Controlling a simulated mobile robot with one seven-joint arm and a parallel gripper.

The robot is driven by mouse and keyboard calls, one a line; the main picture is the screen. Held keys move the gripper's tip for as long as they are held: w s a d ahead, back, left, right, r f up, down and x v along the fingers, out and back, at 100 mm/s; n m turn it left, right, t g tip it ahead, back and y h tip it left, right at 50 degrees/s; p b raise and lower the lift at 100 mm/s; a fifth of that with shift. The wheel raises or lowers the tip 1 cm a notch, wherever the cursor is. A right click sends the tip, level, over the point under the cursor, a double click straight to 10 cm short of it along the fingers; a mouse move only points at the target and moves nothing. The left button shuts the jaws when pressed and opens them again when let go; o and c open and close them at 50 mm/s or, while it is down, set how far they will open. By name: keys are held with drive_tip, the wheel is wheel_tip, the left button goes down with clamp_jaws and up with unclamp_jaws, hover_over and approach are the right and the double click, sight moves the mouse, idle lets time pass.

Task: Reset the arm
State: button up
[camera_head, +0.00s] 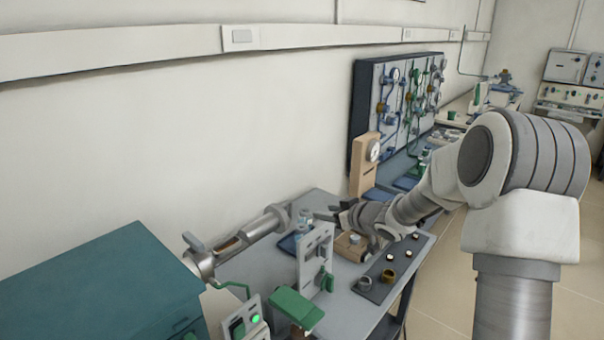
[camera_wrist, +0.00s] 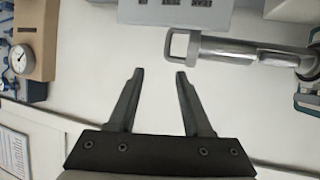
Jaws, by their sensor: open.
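My arm reaches from the right of the head view over the grey bench (camera_head: 345,310). My gripper (camera_head: 326,214) is above the bench, near the end of a metal tube (camera_head: 250,232). In the wrist view my gripper (camera_wrist: 160,72) shows two dark fingers spread apart with nothing between them. The tube also shows in the wrist view (camera_wrist: 235,50), with a loop handle at its end, beyond and to the right of the fingers. In the head view the fingers are small and partly hard to make out.
A teal cabinet (camera_head: 105,285) stands at the lower left. A white upright panel (camera_head: 316,258) and a green-topped device (camera_head: 297,308) stand on the bench in front of the tube. A tan gauge box (camera_head: 364,165) and a valve panel (camera_head: 395,100) are behind. A dark strip (camera_head: 395,265) holds several small parts.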

drive_tip(key=s+d+r+m+g+h, duration=0.1)
drive_tip(key=s+d+r+m+h, duration=0.2)
drive_tip(key=s+r, duration=0.4)
drive_tip(key=s+d+r+m+g+h, duration=0.15)
drive_tip(key=s+d+r+h, duration=0.35)
drive_tip(key=s, duration=0.5)
drive_tip(key=s+a+m+g, duration=0.1)
drive_tip(key=s+a, duration=0.2)
drive_tip(key=s, duration=0.8)
drive_tip(key=s+a+f+m+g+y, duration=0.1)
drive_tip(key=s+a+g, duration=0.1)
drive_tip(key=s, duration=1)
drive_tip(key=shift+s+a+f+y, duration=0.3)
drive_tip(key=shift+a, duration=0.1)
